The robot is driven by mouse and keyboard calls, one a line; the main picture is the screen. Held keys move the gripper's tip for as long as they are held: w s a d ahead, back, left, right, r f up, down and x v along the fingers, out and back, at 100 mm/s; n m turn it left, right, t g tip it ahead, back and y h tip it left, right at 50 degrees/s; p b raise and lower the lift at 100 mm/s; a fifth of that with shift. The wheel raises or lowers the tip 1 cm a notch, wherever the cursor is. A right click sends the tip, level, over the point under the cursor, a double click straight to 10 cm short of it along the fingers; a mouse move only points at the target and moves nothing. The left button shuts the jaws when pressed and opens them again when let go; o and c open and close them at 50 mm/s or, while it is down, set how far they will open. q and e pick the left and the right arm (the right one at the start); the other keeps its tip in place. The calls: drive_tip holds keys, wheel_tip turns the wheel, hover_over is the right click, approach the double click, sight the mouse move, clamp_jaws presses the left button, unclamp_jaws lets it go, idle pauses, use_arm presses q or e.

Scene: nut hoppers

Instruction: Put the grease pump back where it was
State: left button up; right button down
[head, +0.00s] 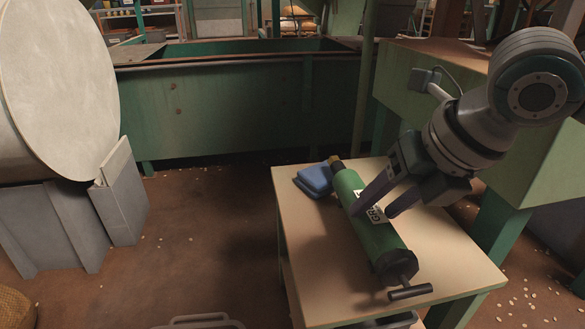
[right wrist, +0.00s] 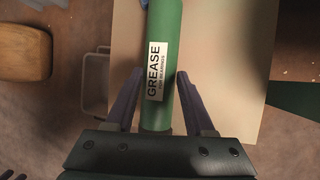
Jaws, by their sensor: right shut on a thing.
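The grease pump is a green cylinder (head: 382,242) with a white label, a dark end cap and a T-shaped handle at its near end. It lies lengthwise over the beige tabletop (head: 300,285). My right gripper (head: 373,212) is shut on its barrel, one finger on each side. In the right wrist view the green barrel (right wrist: 164,100) and its "GREASE" label show between the fingers (right wrist: 160,76). I cannot tell whether the pump touches the tabletop or hangs slightly above it.
A folded blue cloth (head: 314,180) lies at the table's far left corner, beside the pump's far end. A large green hopper (head: 225,110) stands behind, and a pale round drum (head: 55,85) at the left. Bare tabletop shows left of the pump. Nuts are scattered on the floor.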

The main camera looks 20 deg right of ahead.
drive_tip(key=shift+w+r, duration=0.1)
drive_tip(key=shift+r, duration=0.1)
drive_tip(key=shift+f, duration=0.2)
drive_tip(key=shift+f, duration=0.45)
drive_tip(key=c, duration=0.7)
unclamp_jaws()
drive_tip(key=o, duration=0.5)
drive_tip(key=shift+c, duration=0.2)
